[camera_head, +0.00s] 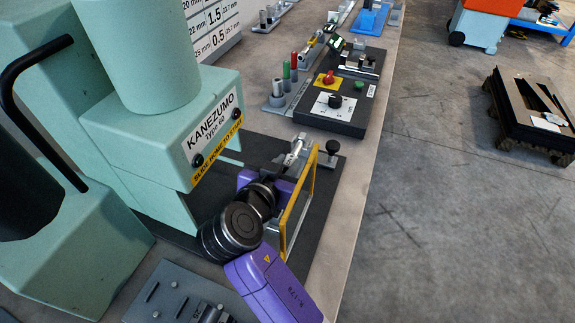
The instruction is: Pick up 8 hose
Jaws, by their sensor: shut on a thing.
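My gripper (279,168) is at the press, behind the yellow-edged clear guard (298,203). Its purple body and fingers are largely hidden by my black wrist joint and the guard frame. It is shut on a small, slanted silver cylinder (294,153), which I take to be the hose. No number 8 can be read on it, and I cannot tell whether it touches the fixture there.
The green KANEZUMO press (150,115) stands close on the left, on a dark base plate (322,190). A slotted grey plate (170,293) is in front.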

